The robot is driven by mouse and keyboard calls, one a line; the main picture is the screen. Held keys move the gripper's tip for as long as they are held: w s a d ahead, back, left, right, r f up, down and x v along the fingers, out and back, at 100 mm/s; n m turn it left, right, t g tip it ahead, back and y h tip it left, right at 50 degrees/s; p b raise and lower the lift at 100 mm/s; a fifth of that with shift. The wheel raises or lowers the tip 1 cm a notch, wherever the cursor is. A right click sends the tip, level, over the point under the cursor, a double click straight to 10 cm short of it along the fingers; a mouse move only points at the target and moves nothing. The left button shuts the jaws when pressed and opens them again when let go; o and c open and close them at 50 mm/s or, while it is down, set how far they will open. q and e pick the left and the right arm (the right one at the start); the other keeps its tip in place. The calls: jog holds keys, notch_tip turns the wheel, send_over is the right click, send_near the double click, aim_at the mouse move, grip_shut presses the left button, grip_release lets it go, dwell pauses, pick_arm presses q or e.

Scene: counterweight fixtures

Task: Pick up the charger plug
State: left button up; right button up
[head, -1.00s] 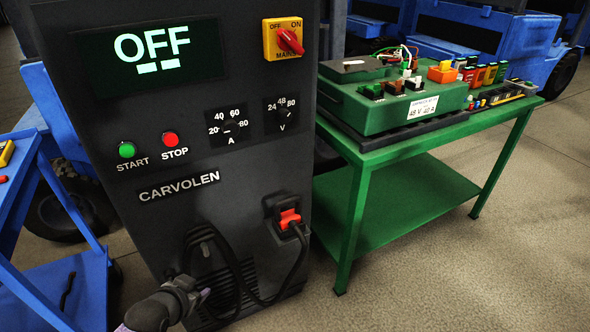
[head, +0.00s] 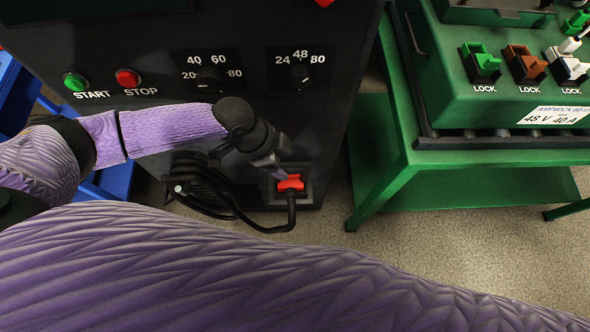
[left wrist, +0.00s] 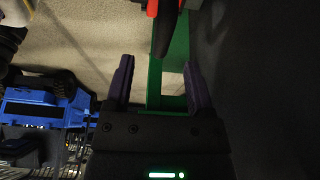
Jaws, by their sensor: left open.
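The charger plug (head: 290,183) is red-orange with a black cable. It sits in a socket low on the front of the dark charger cabinet (head: 130,40). My left gripper (head: 281,172) is just above and left of the plug in the head view, its fingers partly hidden by the wrist. In the left wrist view my left gripper (left wrist: 159,62) is open, with nothing between its fingers. There, a red part of the plug (left wrist: 152,8) and its black cable (left wrist: 166,30) show at the top edge, beyond the fingertips. My right gripper is out of view.
A green table (head: 390,165) stands right of the cabinet, bearing a green unit (head: 450,80) with green, brown and white lock connectors. Black cable loops (head: 200,185) hang left of the socket. A purple arm link of mine crosses the foreground. Floor (head: 420,230) is open below the table.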

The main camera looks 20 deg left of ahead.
aim_at(288, 168)
pick_arm(q)
jog(key=b+x, duration=0.2)
jog(key=x, duration=0.3)
jog(key=shift+a+f+b, duration=0.1)
jog(key=shift+f+b, duration=0.15)
jog(key=shift+b, duration=0.05)
jog(key=shift+w+f, duration=0.1)
jog(key=shift+f, duration=0.1)
jog(key=shift+r, duration=0.1)
jog(key=c, duration=0.9)
grip_shut()
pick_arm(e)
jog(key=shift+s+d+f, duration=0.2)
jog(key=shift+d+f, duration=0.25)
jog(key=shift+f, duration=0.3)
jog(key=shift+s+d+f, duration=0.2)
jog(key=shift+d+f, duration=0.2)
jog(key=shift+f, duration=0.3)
